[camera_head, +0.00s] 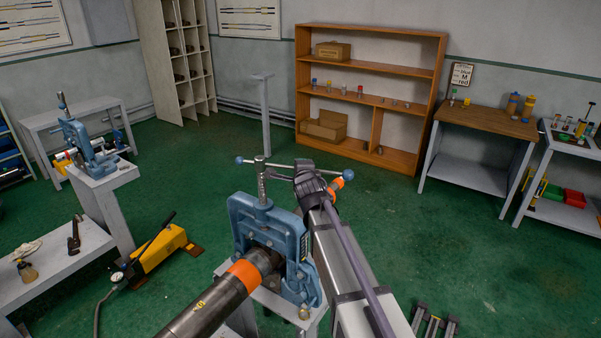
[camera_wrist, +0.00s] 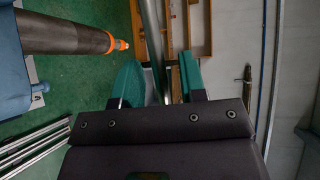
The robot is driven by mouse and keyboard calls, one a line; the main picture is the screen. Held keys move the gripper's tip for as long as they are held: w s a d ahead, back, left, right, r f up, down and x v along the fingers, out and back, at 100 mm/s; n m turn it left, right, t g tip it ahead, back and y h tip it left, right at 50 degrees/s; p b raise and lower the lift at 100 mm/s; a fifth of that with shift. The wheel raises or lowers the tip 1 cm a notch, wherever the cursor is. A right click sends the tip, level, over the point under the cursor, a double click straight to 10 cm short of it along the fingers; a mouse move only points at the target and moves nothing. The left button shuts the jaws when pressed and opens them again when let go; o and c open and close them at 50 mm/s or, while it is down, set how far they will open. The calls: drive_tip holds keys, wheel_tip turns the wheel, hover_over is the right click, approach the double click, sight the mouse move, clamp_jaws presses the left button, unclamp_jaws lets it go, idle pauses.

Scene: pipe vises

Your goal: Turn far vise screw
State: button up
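A blue vise (camera_head: 262,225) stands on a grey stand in the middle of the head view. Its upright screw (camera_head: 261,190) carries a horizontal bar handle (camera_head: 282,166) with blue ball ends. A dark pipe with an orange band (camera_head: 243,275) lies through the vise. A second blue vise (camera_head: 85,145) with an upright screw stands farther off at the left. My gripper (camera_head: 309,178) is at the right part of the middle vise's bar. In the wrist view a metal bar (camera_wrist: 150,40) runs between its parted teal fingers (camera_wrist: 160,82), with a gap on the right. Contact cannot be told.
The pipe's orange-tipped end (camera_wrist: 118,44) is left of my fingers in the wrist view. A yellow pump (camera_head: 160,255) is on the floor at the left. A wooden shelf (camera_head: 370,58) and a workbench (camera_head: 487,121) stand behind. Green floor is clear at the right.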

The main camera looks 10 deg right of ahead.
drive_tip(key=shift+w, duration=0.3)
drive_tip(key=shift+s, duration=0.1)
clamp_jaws()
